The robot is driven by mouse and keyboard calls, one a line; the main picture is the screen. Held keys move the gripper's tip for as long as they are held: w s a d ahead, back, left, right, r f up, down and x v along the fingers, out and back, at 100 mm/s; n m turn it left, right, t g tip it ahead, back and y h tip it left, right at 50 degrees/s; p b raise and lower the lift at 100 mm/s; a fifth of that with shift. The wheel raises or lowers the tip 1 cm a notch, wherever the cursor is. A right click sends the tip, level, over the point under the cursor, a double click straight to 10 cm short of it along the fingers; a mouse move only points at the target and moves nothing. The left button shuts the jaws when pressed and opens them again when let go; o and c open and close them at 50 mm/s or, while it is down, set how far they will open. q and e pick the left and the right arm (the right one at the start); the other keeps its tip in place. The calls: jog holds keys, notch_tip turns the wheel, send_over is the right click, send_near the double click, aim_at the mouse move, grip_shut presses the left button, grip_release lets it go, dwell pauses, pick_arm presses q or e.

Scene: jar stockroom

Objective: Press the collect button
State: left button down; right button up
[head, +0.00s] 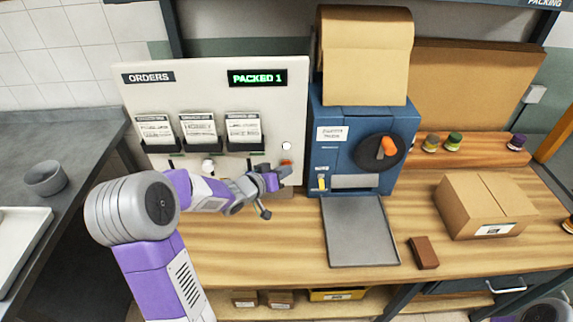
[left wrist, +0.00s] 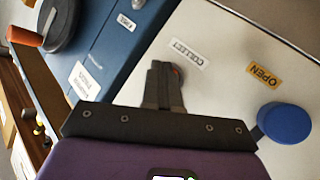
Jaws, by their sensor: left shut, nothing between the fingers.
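The white orders panel (head: 210,90) stands upright at the back of the bench. In the left wrist view, a "COLLECT" label (left wrist: 187,54) sits beside a small reddish button (left wrist: 178,72), mostly hidden behind my fingers. My left gripper (left wrist: 160,68) is shut and empty, with its tips at this button. Whether they touch it I cannot tell. In the head view, my left gripper (head: 286,172) is at the panel's lower right, just below an orange-red spot (head: 286,161). A green display (head: 257,78) on the panel reads "PACKED 1". My right gripper is out of view.
A blue button (left wrist: 285,122) and an "OPEN" label (left wrist: 264,76) are beside my left gripper. A blue machine (head: 340,120) with an orange-handled dial stands right of the panel. A grey tray (head: 359,232), brown block (head: 424,253) and cardboard box (head: 485,205) are on the bench.

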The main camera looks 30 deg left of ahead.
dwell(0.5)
pick_arm(q)
jog(key=shift+s+d, duration=0.4)
jog(key=shift+s, duration=0.25)
jog(key=shift+s, duration=0.1)
jog(key=s+d, duration=0.1)
jog(key=s, duration=0.1)
jog(key=s+d+b, duration=0.1)
jog(key=s, duration=0.1)
jog(key=shift+d, duration=0.35)
jog(key=shift+r, duration=0.15)
dwell(0.4)
